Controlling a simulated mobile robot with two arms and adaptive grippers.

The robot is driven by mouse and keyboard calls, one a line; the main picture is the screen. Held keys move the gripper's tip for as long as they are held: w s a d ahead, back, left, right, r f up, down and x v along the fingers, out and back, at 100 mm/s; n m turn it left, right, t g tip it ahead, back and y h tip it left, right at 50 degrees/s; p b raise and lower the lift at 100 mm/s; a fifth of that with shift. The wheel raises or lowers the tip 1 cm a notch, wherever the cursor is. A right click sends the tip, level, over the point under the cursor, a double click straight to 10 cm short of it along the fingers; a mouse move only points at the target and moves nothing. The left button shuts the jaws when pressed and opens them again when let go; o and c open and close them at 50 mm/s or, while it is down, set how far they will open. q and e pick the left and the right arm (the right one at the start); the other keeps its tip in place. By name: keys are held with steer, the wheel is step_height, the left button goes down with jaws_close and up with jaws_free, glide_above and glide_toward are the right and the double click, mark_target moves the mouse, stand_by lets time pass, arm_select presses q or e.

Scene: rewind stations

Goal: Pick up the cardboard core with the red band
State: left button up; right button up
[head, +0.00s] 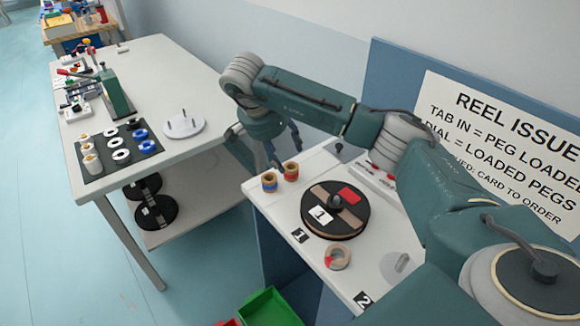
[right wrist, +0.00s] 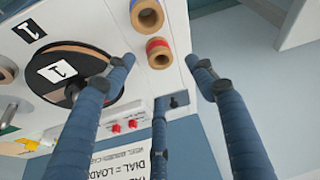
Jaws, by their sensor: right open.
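The cardboard core with the red band (head: 291,171) stands upright on the white station top near its back left corner. In the right wrist view this core (right wrist: 158,52) lies between the tips of my fingers, with no contact that I can make out. My right gripper (head: 285,154) is open and empty, its fingers pointing down just above and behind the core. A similar core with a blue band (head: 269,182) stands close beside it; it also shows in the right wrist view (right wrist: 147,14). My left gripper is not in view.
A black reel (head: 335,211) with a "1" card and a red card sits right of the cores. A tan ring with red marks (head: 338,257) lies in front. A green bin (head: 270,308) is below. Another white table (head: 165,75) stands left, across a gap.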

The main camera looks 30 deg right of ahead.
mark_target(290, 166)
steer(key=x, duration=0.2)
steer(key=shift+d+f, duration=0.3)
steer(key=shift+f, duration=0.05)
steer(key=p+x, duration=0.2)
steer(key=x, duration=0.2)
steer(key=shift+f, duration=0.2)
steer(key=shift+w+f, duration=0.1)
steer(key=shift+f, duration=0.1)
steer(key=shift+d+f, duration=0.1)
steer(key=c, duration=0.7)
steer(key=shift+c, duration=1.1)
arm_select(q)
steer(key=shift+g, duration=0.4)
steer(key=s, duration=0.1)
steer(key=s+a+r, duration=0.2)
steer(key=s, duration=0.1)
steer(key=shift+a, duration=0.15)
